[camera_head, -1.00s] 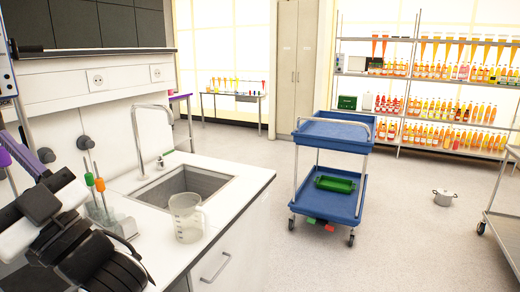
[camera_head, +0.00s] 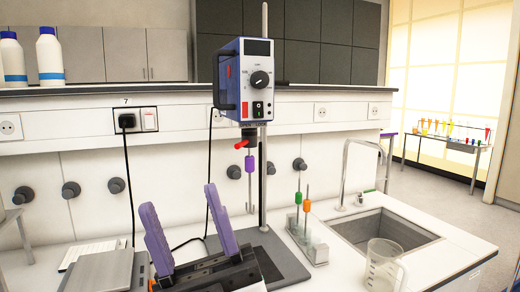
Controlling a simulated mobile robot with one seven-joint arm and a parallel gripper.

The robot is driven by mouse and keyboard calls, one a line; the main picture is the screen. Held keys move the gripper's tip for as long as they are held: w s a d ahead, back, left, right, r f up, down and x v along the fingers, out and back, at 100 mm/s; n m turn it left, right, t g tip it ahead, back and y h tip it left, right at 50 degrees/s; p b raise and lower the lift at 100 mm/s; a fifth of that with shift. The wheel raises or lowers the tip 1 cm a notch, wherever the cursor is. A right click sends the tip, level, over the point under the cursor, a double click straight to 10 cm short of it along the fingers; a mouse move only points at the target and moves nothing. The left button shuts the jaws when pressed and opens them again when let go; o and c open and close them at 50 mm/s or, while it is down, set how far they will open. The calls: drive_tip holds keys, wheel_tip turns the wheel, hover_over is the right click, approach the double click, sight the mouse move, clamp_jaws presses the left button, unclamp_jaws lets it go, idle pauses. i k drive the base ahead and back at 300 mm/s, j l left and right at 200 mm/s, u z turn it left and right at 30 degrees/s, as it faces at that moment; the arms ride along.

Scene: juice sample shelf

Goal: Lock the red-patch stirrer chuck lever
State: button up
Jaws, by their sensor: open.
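The blue overhead stirrer (camera_head: 246,80) hangs on a vertical rod stand above the bench, with a dial on its front and red patches on its casing. Below it is a dark chuck (camera_head: 250,134) with a red lever (camera_head: 240,145) pointing left. Small OPEN and LOCK labels sit above the chuck, OPEN on the left. A thin shaft with a purple collar (camera_head: 249,164) hangs under the chuck. My gripper (camera_head: 180,199) is open and empty, its two purple fingers pointing up. In the picture it is below and left of the lever, apart from it.
A rack (camera_head: 306,243) with green- and orange-collared stirring rods stands right of the stand. A beaker (camera_head: 383,265) and sink (camera_head: 390,230) are further right. A balance-like device (camera_head: 103,270) is at lower left. A black plug (camera_head: 127,121) and cable run along the wall.

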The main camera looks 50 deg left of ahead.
sight(249, 136)
drive_tip(key=k+l+u, duration=0.1)
drive_tip(key=u, duration=0.3)
drive_tip(key=k+u, duration=0.25)
drive_tip(key=u, duration=0.2)
drive_tip(key=k+u, duration=0.2)
drive_tip(key=u, duration=0.2)
